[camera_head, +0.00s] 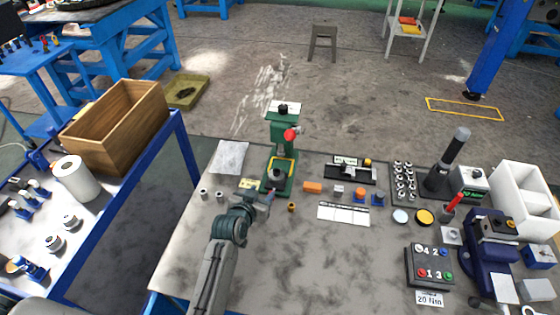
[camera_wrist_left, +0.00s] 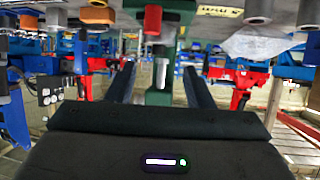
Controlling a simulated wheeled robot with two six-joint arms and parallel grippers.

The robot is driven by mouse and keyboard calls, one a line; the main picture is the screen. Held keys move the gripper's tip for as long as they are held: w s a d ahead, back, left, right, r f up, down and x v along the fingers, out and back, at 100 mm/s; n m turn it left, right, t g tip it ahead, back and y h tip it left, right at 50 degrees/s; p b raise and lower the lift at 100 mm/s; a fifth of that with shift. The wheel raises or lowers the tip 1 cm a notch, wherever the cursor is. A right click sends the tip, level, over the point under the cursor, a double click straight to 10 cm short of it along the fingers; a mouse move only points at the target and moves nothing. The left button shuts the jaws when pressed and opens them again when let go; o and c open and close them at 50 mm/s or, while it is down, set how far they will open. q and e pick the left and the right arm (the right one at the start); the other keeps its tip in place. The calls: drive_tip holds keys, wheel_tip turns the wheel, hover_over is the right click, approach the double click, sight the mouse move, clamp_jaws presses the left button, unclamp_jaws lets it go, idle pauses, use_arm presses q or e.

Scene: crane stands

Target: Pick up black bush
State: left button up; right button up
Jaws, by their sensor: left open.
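A small black round part (camera_head: 277,174), which looks like the black bush, sits on the yellow-marked base of the green press (camera_head: 281,133). My left gripper (camera_head: 266,197) is just in front of the press base, low over the table. In the left wrist view its two dark fingers (camera_wrist_left: 158,85) are spread apart, with no part seen held between them. The green press column (camera_wrist_left: 160,58) shows beyond and between the fingers. I cannot make out the black bush in the wrist view. My right gripper is not in view.
The press's red-knobbed lever (camera_head: 291,134) juts out at its right. Grey bushes (camera_head: 203,193) stand left of my gripper. A small brass part (camera_head: 291,207) and an orange block (camera_head: 313,187) stand to its right. The front middle of the table (camera_head: 320,265) is clear.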

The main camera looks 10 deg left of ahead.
sight(276, 172)
use_arm(q)
drive_tip(key=w, duration=0.2)
drive_tip(key=w+d, duration=0.1)
drive_tip(key=w, duration=0.1)
drive_tip(key=w+f+p, duration=0.1)
drive_tip(key=w, duration=0.1)
drive_tip(key=shift+w+d, duration=0.15)
drive_tip(key=shift+w, duration=0.25)
drive_tip(key=shift+w+f, duration=0.1)
drive_tip(key=shift+w, duration=0.15)
drive_tip(key=shift+w+d+t+p, duration=0.15)
drive_tip(key=shift+w+t+p, duration=0.15)
drive_tip(key=shift+w+p, duration=0.45)
drive_tip(key=shift+x, duration=1.2)
drive_tip(key=shift+w+f, duration=0.3)
drive_tip(key=shift+f, duration=0.05)
drive_tip(key=shift+s, duration=0.1)
drive_tip(key=shift+r, duration=0.1)
drive_tip(key=shift+c, duration=0.9)
clamp_jaws()
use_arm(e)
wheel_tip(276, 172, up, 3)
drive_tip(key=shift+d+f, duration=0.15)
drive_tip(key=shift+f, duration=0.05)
